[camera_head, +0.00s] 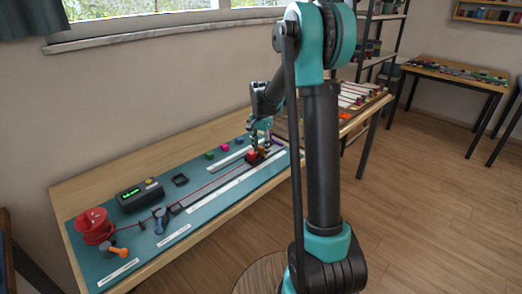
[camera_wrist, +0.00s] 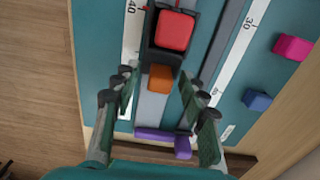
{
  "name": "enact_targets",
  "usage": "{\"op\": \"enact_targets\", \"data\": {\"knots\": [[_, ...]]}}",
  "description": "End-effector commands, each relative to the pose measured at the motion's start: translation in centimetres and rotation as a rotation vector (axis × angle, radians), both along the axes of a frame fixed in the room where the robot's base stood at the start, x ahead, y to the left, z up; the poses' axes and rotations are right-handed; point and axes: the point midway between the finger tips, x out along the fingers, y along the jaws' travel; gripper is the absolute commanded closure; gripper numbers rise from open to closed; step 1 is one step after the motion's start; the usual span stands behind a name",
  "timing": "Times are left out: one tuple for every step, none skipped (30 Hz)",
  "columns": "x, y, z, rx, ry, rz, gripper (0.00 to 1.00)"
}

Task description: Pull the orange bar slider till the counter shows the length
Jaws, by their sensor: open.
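The slider (camera_wrist: 151,55) is a dark carriage on a grey track, with a red block (camera_wrist: 174,30) on top and an orange bar (camera_wrist: 160,78) at its near end in the wrist view. My gripper (camera_wrist: 156,88) is open, with one finger on each side of the orange bar and visible gaps to both. In the head view my gripper (camera_head: 262,133) is over the slider, towards the right end of the teal mat. The counter (camera_head: 139,195) is a dark box with a green display at the mat's left; its digits are too small to read.
A red spool (camera_head: 95,226) and an orange-handled tool (camera_head: 118,252) are at the mat's left end. A red cord runs along the track. A purple piece (camera_wrist: 163,142) lies across the track's end. Pink (camera_wrist: 293,47) and blue (camera_wrist: 257,99) blocks stand beside a scale.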

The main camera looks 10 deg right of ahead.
Motion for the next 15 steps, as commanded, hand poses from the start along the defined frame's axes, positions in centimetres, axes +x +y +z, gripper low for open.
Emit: {"op": "enact_targets", "data": {"knots": [[0.01, 0.00, -0.29, 0.000, 0.000, 0.000, 0.57], [0.01, 0.01, -0.40, 0.000, 0.000, 0.000, 0.57], [0.00, 0.00, -0.52, 0.000, 0.000, 0.000, 0.57], [0.00, 0.00, -0.58, 0.000, 0.000, 0.000, 0.57], [0.00, 0.00, -0.61, 0.000, 0.000, 0.000, 0.57], [0.00, 0.00, -0.63, 0.000, 0.000, 0.000, 0.57], [0.00, 0.00, -0.63, 0.000, 0.000, 0.000, 0.57], [0.00, 0.00, -0.62, 0.000, 0.000, 0.000, 0.57], [0.00, 0.00, -0.62, 0.000, 0.000, 0.000, 0.57], [0.00, 0.00, -0.61, 0.000, 0.000, 0.000, 0.57], [0.00, 0.00, -0.61, 0.000, 0.000, 0.000, 0.57], [0.00, 0.00, -0.60, 0.000, 0.000, 0.000, 0.61], [-0.01, -0.01, -0.60, 0.000, 0.000, 0.000, 0.64], [0.00, 0.00, -0.60, 0.000, 0.000, 0.000, 0.68], [0.00, 0.00, -0.59, 0.000, 0.000, 0.000, 0.73]]}}
